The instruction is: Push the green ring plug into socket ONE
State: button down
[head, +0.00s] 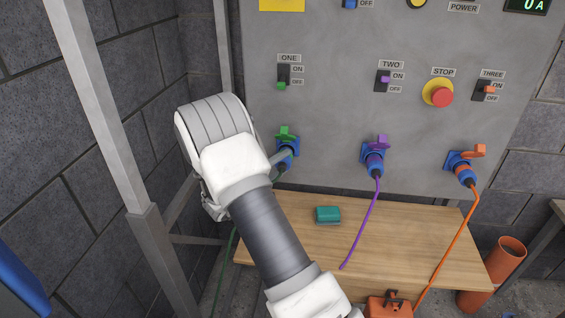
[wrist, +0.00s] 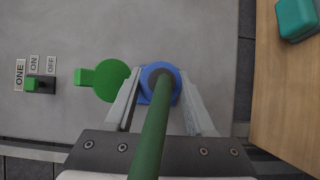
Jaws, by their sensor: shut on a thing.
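My gripper (wrist: 160,104) is shut on the blue plug with its green cable (wrist: 150,140), which runs back toward the wrist camera. The plug's green ring cannot be made out. In the head view my gripper (head: 284,160) is at the blue socket ONE (head: 290,144), below the ONE switch, mostly hidden behind my arm. The socket's green lid (head: 284,131) stands open above it; it shows left of the plug in the wrist view (wrist: 110,80). The plug is lined up over the blue socket in the wrist view; how deep it sits cannot be told.
The ONE switch (head: 283,76) has its green toggle by OFF in the head view. Sockets TWO (head: 371,157) and THREE (head: 461,162) hold plugs with purple and orange cables. A teal box (head: 328,214) lies on the wooden bench (head: 400,228). A metal post (head: 110,110) stands left.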

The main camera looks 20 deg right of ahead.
jog(key=shift+w+d, duration=0.3)
jog(key=shift+w, duration=0.15)
dwell(0.4)
jog(key=shift+c, duration=0.8)
grip_release()
jog(key=p+v, duration=0.1)
jog(key=v, duration=0.6)
jog(key=shift+a+p, duration=0.2)
jog(key=shift+p, duration=0.1)
